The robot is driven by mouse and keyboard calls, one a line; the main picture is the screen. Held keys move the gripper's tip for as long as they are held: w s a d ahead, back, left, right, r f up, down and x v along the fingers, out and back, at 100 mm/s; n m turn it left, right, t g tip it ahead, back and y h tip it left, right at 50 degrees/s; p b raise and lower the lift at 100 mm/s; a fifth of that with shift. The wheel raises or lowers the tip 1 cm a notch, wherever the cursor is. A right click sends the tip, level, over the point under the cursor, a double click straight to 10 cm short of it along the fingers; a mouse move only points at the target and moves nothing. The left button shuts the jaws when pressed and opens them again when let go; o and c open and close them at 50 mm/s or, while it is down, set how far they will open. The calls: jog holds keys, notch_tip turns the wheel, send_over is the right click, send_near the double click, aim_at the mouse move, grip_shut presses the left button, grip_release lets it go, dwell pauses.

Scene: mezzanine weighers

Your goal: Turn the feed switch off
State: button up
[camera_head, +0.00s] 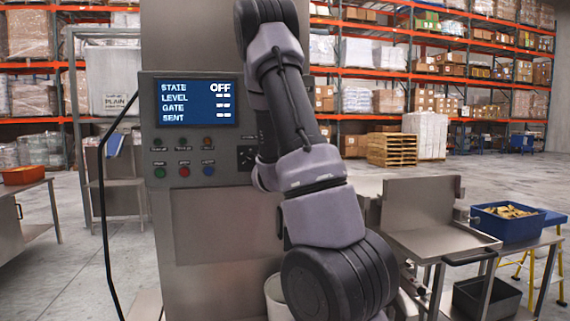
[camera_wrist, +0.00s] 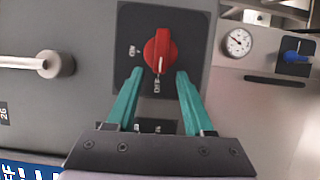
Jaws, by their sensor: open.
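The feed switch appears to be the red rotary knob (camera_wrist: 158,50) on a dark plate (camera_wrist: 190,25) in the wrist view. Its long axis runs nearly up and down in that picture. Small white labels sit to its left and just below it, too small to read surely. My gripper (camera_wrist: 160,72) is open, with one green finger on each side of the knob's lower part. I cannot tell whether either finger touches it. In the head view the knob and my gripper are hidden behind my arm. The panel's display (camera_head: 196,101) reads STATE OFF, with dashes for LEVEL, GATE and SENT.
Push buttons (camera_head: 184,171) sit below the display. A steel tray (camera_head: 440,240) and a blue bin (camera_head: 508,228) stand to the right.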

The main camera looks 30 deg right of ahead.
jog(key=v, duration=0.8)
jog(key=shift+s+a, duration=0.2)
jog(key=shift+s, duration=0.15)
jog(key=s+a+r+m+g+y, duration=0.1)
jog(key=s+a+r+m+y, duration=0.1)
jog(key=a+m+y, duration=0.3)
jog(key=s+a+r+m+y, duration=0.2)
jog(key=a+m+y, duration=0.25)
jog(key=a, duration=0.35)
jog(key=s+a+r+m+g+y, duration=0.1)
jog(key=s+a, duration=0.4)
jog(key=s, duration=0.5)
jog(key=s+a+r+m+g+y, duration=0.2)
jog(key=s+a+m+g+y, duration=0.1)
jog(key=s, duration=0.7)
jog(key=shift+s+a+r+g, duration=0.25)
jog(key=shift+a+g, duration=0.45)
jog(key=shift+a, duration=0.35)
jog(key=shift+m, duration=0.25)
